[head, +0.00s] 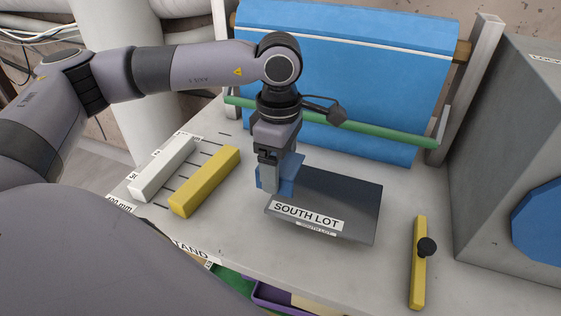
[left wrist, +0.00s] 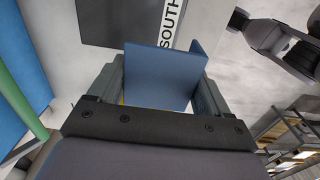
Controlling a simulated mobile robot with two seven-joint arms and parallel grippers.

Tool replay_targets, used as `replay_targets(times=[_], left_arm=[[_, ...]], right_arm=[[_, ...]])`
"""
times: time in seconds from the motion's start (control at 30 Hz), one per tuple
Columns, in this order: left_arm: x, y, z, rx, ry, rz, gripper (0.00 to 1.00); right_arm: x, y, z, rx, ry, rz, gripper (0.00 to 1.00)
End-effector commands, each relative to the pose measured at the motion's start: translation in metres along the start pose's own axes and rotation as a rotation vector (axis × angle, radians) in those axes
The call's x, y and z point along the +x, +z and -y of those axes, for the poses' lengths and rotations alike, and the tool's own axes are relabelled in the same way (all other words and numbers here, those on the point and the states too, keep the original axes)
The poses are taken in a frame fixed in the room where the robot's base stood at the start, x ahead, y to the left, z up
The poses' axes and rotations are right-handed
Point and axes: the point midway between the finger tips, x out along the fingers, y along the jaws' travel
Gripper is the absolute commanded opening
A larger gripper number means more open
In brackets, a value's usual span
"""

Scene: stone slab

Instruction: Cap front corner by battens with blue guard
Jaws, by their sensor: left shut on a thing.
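My left gripper (head: 273,188) is shut on the blue guard (head: 292,170), a small angled piece. The guard also shows between the fingers in the left wrist view (left wrist: 158,75). The dark grey stone slab (head: 355,195) lies flat on the bench with a white SOUTH LOT label on its front side. In the head view the guard overlaps the slab's left edge; I cannot tell whether they touch. The yellow batten (head: 205,181) and white batten (head: 163,167) lie left of the slab. Part of my right arm shows in the left wrist view; its jaw state is unclear.
A yellow bar with a black knob (head: 418,270) lies right of the slab. A blue sheet (head: 345,70) and green rail (head: 385,132) stand behind. A grey block (head: 510,130) bounds the right. The bench (head: 340,265) is clear in front of the slab.

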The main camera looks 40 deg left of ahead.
Motion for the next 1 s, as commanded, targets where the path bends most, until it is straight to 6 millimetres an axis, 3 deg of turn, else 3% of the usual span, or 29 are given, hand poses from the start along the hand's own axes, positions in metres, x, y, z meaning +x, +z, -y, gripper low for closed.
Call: replay_targets(times=[0.33, 0.8, 1.0], left_arm=[[0.002, 0.000, 0.000, 0.001, -0.002, 0.000, 0.49], [0.042, 0.000, 0.000, 0.002, -0.001, -0.001, 0.49], [0.051, 0.000, 0.000, 0.002, -0.001, -0.001, 0.49]], right_arm=[[0.003, 0.006, 0.001, 0.002, -0.002, 0.002, 0.00], [0.025, 0.034, 0.002, 0.002, -0.003, 0.000, 0.00], [0.030, 0.039, 0.002, 0.002, -0.003, -0.002, 0.00]])
